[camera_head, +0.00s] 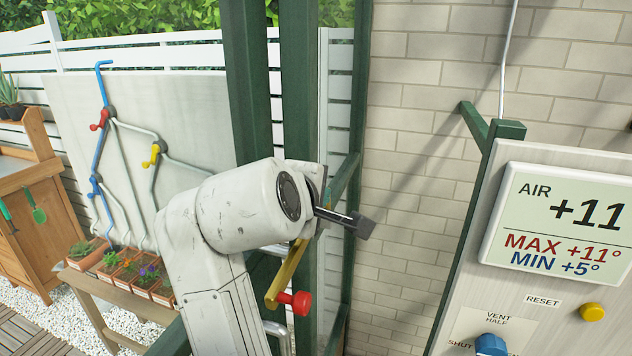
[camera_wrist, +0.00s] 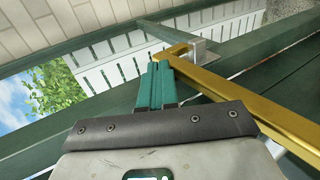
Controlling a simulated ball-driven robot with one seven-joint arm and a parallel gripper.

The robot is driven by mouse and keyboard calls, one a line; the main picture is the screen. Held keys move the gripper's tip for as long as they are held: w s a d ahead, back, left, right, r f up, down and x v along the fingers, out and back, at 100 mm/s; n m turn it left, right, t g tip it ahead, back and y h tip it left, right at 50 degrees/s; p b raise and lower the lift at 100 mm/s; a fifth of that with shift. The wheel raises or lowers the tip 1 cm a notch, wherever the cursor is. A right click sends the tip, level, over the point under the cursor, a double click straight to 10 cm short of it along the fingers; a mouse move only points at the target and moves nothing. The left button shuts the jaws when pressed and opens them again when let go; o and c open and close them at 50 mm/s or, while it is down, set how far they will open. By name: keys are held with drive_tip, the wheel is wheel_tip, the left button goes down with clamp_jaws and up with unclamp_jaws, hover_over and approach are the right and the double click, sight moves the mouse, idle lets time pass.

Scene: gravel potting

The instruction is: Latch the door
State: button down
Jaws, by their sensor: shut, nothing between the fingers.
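The door's dark green frame (camera_head: 299,90) rises behind my arm in the head view; I cannot tell whether it is fully closed. A yellow-gold latch bar (camera_head: 287,274) with a red knob (camera_head: 302,303) slants below my wrist. In the wrist view, a gold bar (camera_wrist: 240,103) runs from near my fingertips to the lower right, its hooked end beside a grey bracket (camera_wrist: 202,53). My gripper (camera_wrist: 159,68) is shut and empty, its teal fingers close to that end; contact is unclear. In the head view the fingers are hidden by my wrist.
A brick wall (camera_head: 425,130) and a control panel (camera_head: 535,290) with an air display (camera_head: 560,220) stand at right. At left are coloured pipe valves (camera_head: 100,120), a bench with potted plants (camera_head: 125,268) and a wooden cabinet (camera_head: 45,235).

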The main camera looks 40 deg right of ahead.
drive_tip(key=shift+w+d+f, duration=0.1)
drive_tip(key=shift+d+f, duration=0.05)
drive_tip(key=shift+f, duration=0.3)
idle(0.4)
wheel_tip(320, 180, up, 14)
drive_tip(key=shift+b, duration=0.35)
